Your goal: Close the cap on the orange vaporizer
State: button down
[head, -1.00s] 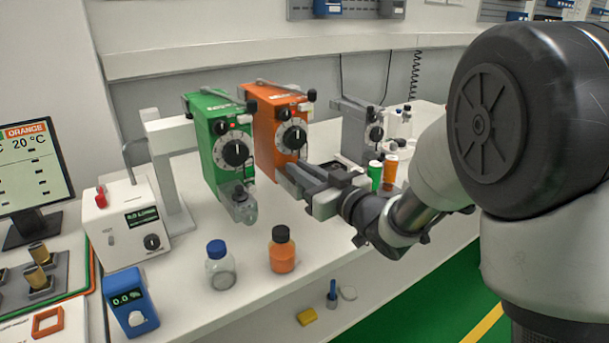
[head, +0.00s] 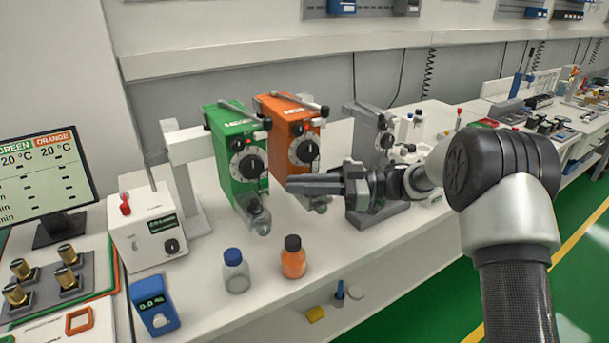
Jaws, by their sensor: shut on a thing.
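The orange vaporizer (head: 290,107) stands upright on the white bench, with a black dial on its front. My gripper (head: 292,184) is in front of its lower part, fingers pointing left across the filler. The fingers are shut, and the filler's cap is hidden behind or between them, so I cannot see its angle. A bit of the clear filler glass (head: 319,205) shows just below the fingers. The green vaporizer (head: 236,150) stands to the left, with its own clear filler and dark cap (head: 254,207).
A blue-capped clear bottle (head: 236,271) and a black-capped orange bottle (head: 293,257) stand on the bench in front. A grey vaporizer (head: 372,135) stands behind my wrist. A white box (head: 147,230) and a monitor (head: 45,180) are at left.

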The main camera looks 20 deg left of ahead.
jog(key=shift+s+a+n+g+h+p, duration=0.2)
jog(key=shift+n+g+h, duration=0.3)
jog(key=shift+n+g, duration=0.4)
jog(key=shift+s+a+n+g+h+p, duration=0.1)
jog(key=shift+s+n+g+h+p, duration=0.15)
jog(key=shift+n+g+h, duration=0.65)
jog(key=shift+g, duration=0.5)
jog(key=c, duration=1.7)
grip_release()
jog(key=shift+s, duration=0.1)
jog(key=shift+c, duration=0.2)
jog(key=shift+y, duration=0.3)
